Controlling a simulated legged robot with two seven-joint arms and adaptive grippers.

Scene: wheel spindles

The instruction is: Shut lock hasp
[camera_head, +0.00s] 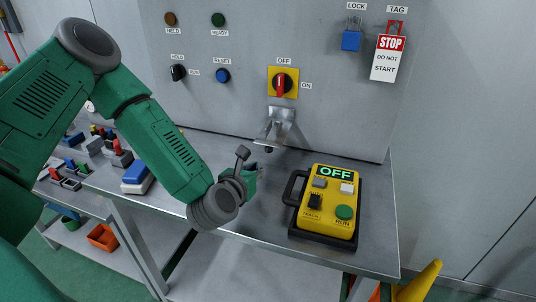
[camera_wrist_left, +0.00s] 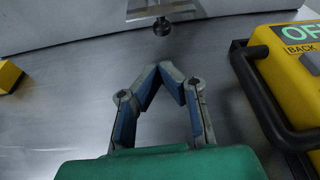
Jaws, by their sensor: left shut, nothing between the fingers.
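The metal hasp (camera_head: 279,122) hangs below the red-handled rotary switch (camera_head: 281,84) on the grey cabinet. Its lower plate juts out from the panel, with a small dark knob (camera_head: 269,150) under it. In the left wrist view the hasp's plate (camera_wrist_left: 165,9) shows at the top edge, with the knob (camera_wrist_left: 162,27) below. My left gripper (camera_head: 255,171) is below and slightly left of the hasp, over the table and apart from it. Its fingertips (camera_wrist_left: 166,68) meet in the left wrist view with nothing between them. My right gripper is not in view.
A yellow pendant (camera_head: 316,214) reading OFF, with a black handle, lies on the metal table right of my left gripper. A blue padlock (camera_head: 351,40) and a STOP tag (camera_head: 388,58) hang at the upper right.

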